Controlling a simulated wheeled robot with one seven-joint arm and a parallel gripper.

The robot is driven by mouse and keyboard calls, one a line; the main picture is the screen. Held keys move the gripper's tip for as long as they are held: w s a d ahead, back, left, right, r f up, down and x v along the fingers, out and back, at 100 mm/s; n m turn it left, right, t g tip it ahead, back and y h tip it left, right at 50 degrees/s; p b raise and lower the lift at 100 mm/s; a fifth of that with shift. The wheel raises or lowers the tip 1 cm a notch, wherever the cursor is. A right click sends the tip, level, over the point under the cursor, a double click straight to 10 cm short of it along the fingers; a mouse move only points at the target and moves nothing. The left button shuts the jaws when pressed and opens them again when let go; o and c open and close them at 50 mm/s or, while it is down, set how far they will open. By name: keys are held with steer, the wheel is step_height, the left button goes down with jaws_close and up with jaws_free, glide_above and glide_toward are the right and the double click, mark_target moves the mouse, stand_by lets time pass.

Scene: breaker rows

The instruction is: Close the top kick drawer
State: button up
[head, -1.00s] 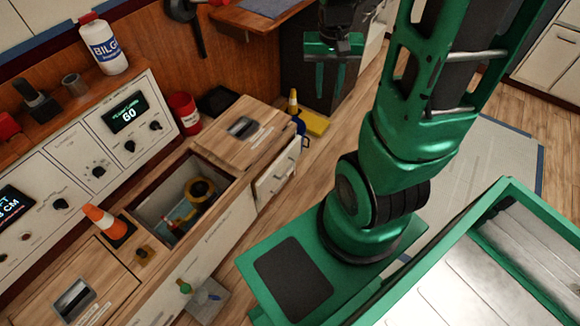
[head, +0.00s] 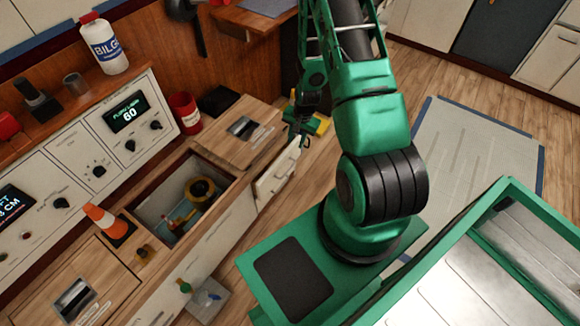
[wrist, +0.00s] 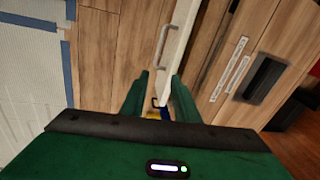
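The top kick drawer (head: 277,172) shows as a white front standing out from the wooden cabinet, centre of the head view. In the wrist view its white front (wrist: 181,42) is seen steeply from above, with a grey bar handle (wrist: 163,45) on its left side. My gripper (head: 301,134) is at the far end of this front in the head view. In the wrist view its two green fingers (wrist: 161,90) are apart, with the front reaching in between or just below them. I cannot tell whether they touch it.
An open hatch (head: 181,207) with a yellow-ringed fitting lies left of the drawer. An orange cone (head: 106,221) and a red can (head: 186,113) stand near the panel. A grey box (head: 207,300) is on the floor. Bare wood floor lies right of the drawer.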

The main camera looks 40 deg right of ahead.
steer(key=m, duration=0.1)
glide_above(289, 169)
steer(key=s, duration=0.2)
step_height(289, 169, down, 7)
steer(key=f, duration=0.3)
steer(key=w+f, duration=0.1)
steer(key=f, duration=0.6)
steer(key=shift+w+f, duration=0.35)
steer(key=shift+f, duration=0.05)
steer(key=shift+w, duration=0.1)
jaws_close()
